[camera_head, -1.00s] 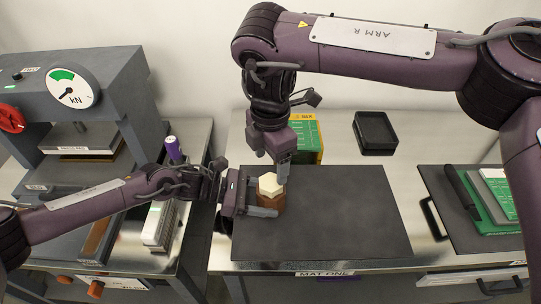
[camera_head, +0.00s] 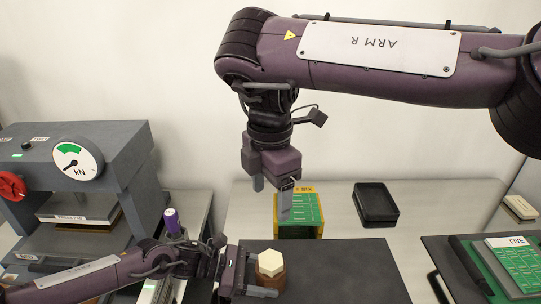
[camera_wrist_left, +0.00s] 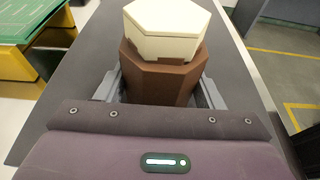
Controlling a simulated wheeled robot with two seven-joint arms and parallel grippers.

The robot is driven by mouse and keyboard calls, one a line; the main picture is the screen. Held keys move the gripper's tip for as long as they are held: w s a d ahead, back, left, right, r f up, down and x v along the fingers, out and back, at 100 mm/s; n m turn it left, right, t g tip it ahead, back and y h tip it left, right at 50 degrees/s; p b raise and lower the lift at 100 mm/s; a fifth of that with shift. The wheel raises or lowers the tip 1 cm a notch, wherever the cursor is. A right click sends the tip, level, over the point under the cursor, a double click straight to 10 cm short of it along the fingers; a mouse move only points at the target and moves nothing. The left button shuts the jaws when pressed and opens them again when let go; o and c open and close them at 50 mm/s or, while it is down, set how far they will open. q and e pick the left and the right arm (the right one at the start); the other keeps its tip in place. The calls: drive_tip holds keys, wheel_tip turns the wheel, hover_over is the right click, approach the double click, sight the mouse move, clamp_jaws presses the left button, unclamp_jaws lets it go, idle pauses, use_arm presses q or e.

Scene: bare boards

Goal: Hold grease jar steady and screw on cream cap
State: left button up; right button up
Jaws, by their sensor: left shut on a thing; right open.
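The brown grease jar (camera_head: 273,281) stands on the dark mat at its left edge, and it fills the middle of the left wrist view (camera_wrist_left: 160,75). The cream cap (camera_head: 271,263) sits on top of the jar; in the left wrist view the cap (camera_wrist_left: 165,32) looks roughly level, and I cannot tell how tightly it is seated. My left gripper (camera_head: 262,288) is shut on the jar from the left side. My right gripper (camera_head: 271,198) is open and empty, raised above and apart from the cap.
The dark mat (camera_head: 340,270) is clear right of the jar. Behind it stand a yellow box with a green board (camera_head: 301,209) and an empty black tray (camera_head: 375,203). A press with a gauge (camera_head: 77,165) stands left. A second dark board with green boards (camera_head: 515,265) lies right.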

use_arm(q)
drive_tip(key=o, duration=1.2)
drive_tip(key=v, duration=1.2)
